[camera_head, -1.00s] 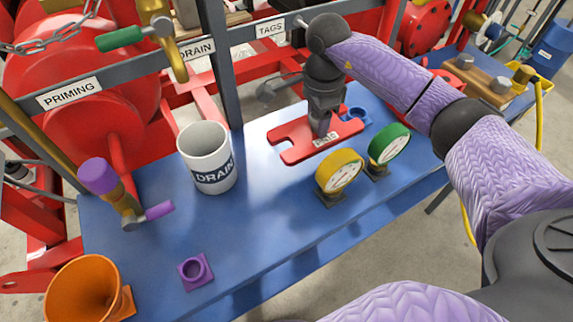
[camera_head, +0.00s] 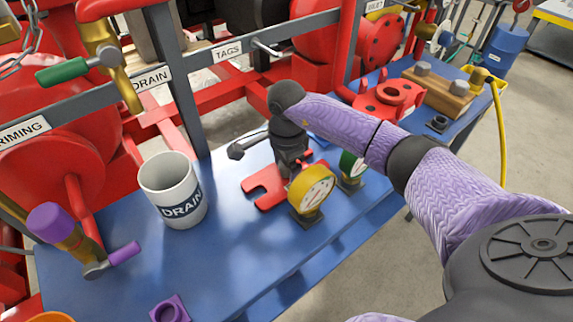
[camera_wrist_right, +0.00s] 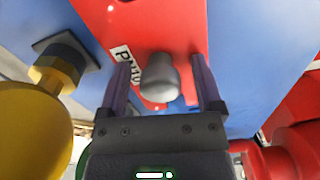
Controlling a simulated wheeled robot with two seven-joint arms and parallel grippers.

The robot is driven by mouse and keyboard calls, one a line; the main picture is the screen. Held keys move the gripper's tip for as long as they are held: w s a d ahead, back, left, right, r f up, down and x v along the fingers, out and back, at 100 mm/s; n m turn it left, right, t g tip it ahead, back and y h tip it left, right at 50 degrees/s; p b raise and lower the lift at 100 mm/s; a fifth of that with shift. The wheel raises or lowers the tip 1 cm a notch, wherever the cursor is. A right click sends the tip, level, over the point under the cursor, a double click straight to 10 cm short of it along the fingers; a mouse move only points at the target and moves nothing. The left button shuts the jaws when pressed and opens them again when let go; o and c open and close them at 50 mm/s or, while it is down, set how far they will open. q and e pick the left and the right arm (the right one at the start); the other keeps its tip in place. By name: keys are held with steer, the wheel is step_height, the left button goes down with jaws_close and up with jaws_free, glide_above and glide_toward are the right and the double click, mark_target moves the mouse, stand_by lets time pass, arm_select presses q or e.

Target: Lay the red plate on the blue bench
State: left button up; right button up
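The red plate (camera_head: 265,188) with slotted ends lies flat on the blue bench (camera_head: 225,245), behind the yellow gauge, as far as I can tell. In the right wrist view the red plate (camera_wrist_right: 165,22) shows a white label and a grey knob (camera_wrist_right: 157,78). My right gripper (camera_head: 291,174) is over the plate and hides part of it. In the wrist view its fingers (camera_wrist_right: 162,68) stand on either side of the knob with a gap at each side, so it is open. My left gripper is out of view.
A yellow gauge (camera_head: 312,188) and a green gauge (camera_head: 349,167) stand close in front of the plate. A DRAIN mug (camera_head: 172,190) stands to the left. A purple socket (camera_head: 170,309) is near the front. A grey rail (camera_head: 225,52) runs behind.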

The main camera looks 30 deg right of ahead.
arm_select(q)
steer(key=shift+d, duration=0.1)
arm_select(e)
steer(key=shift+r, duration=0.3)
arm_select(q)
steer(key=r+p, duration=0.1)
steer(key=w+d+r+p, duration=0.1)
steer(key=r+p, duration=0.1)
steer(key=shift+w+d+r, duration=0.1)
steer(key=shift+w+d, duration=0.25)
arm_select(e)
step_height(320, 180, up, 12)
steer(key=shift+f, duration=0.15)
